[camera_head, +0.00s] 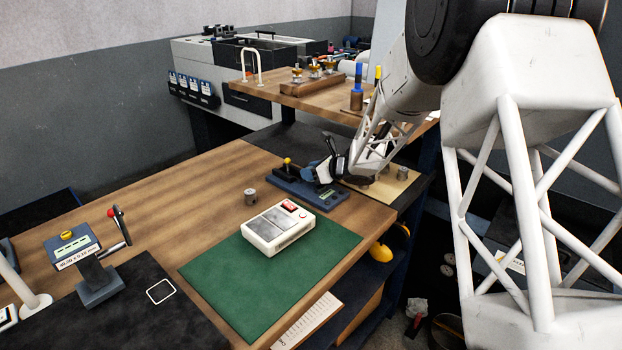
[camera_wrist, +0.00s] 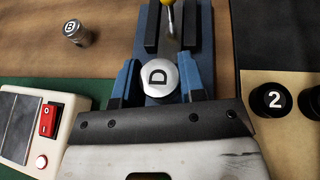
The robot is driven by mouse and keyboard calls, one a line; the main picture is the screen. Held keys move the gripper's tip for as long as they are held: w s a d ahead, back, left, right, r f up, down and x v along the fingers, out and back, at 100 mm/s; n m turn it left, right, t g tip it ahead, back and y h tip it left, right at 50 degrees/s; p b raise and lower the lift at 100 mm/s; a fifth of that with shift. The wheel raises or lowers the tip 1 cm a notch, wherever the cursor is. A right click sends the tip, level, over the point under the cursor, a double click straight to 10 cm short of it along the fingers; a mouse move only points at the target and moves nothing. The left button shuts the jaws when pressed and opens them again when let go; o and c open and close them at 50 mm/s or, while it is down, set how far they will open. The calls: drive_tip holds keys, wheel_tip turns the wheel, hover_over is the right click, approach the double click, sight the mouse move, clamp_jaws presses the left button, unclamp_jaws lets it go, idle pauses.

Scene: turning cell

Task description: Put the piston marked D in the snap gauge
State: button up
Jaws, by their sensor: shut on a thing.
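The piston marked D (camera_wrist: 157,77) shows its pale round top in the wrist view, with the letter turned sideways. My gripper (camera_wrist: 158,84) is shut on it, one blue finger on each side. A blue bench device with two black bars and a yellow-tipped rod, apparently the snap gauge (camera_wrist: 151,34), lies right beyond and below the piston. In the head view it is the long blue base (camera_head: 284,184) with a small display, and my gripper (camera_head: 320,173) is over its right part. The piston is hidden there. I cannot tell whether the piston touches the gauge.
A piston marked B (camera_wrist: 77,33) stands on the wooden bench, left of the gauge. A white box with a red switch (camera_head: 280,226) sits on a green mat (camera_head: 210,270). Another blue instrument (camera_head: 75,247) stands far left.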

drive_tip(key=shift+f, duration=1.3)
drive_tip(key=shift+f, duration=0.1)
drive_tip(key=o, duration=1)
drive_tip(key=shift+s+d+r, duration=0.2)
drive_tip(key=shift+d+r, duration=0.05)
drive_tip(key=v, duration=1.1)
drive_tip(key=shift+s+d+r, duration=0.1)
drive_tip(key=shift+d, duration=0.05)
